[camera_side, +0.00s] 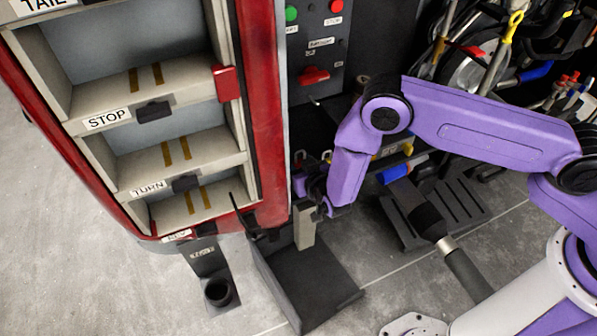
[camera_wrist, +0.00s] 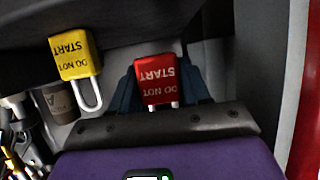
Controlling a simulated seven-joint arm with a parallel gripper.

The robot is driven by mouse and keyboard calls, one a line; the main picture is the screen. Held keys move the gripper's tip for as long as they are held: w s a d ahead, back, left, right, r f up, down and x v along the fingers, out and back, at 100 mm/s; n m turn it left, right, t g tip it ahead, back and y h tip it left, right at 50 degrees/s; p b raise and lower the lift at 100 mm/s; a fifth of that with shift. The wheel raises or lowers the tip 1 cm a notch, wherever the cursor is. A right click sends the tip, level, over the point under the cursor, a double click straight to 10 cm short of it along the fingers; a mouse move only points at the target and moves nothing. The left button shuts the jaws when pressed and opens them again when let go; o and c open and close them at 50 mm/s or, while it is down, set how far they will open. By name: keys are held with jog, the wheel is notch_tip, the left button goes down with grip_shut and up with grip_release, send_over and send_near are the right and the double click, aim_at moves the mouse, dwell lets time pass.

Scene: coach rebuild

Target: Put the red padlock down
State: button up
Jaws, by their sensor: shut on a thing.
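The red padlock (camera_wrist: 155,78) shows in the wrist view with its "DO NOT START" lettering upside down and its shackle toward my wrist. It sits between the two dark blue fingers of my gripper (camera_wrist: 160,92), which is shut on it. In the side view my purple gripper (camera_side: 312,187) is low beside the red-edged cabinet, in front of the dark panel. The padlock cannot be made out clearly there, as the gripper and arm largely cover that spot.
A yellow padlock (camera_wrist: 75,58) is to the left of the red one in the wrist view. The red-edged lamp cabinet (camera_side: 265,110) stands close to the gripper's left. A beige block (camera_side: 304,228) rises by a dark floor plate (camera_side: 318,285). Cables and tools crowd the upper right.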

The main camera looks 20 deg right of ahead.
jog(key=shift+w+a+f, duration=0.1)
jog(key=shift+w+f, duration=0.05)
jog(key=shift+f, duration=1.55)
jog(key=shift+f, duration=0.15)
jog(key=o, duration=1.2)
jog(key=shift+r, duration=0.2)
jog(key=v, duration=1.2)
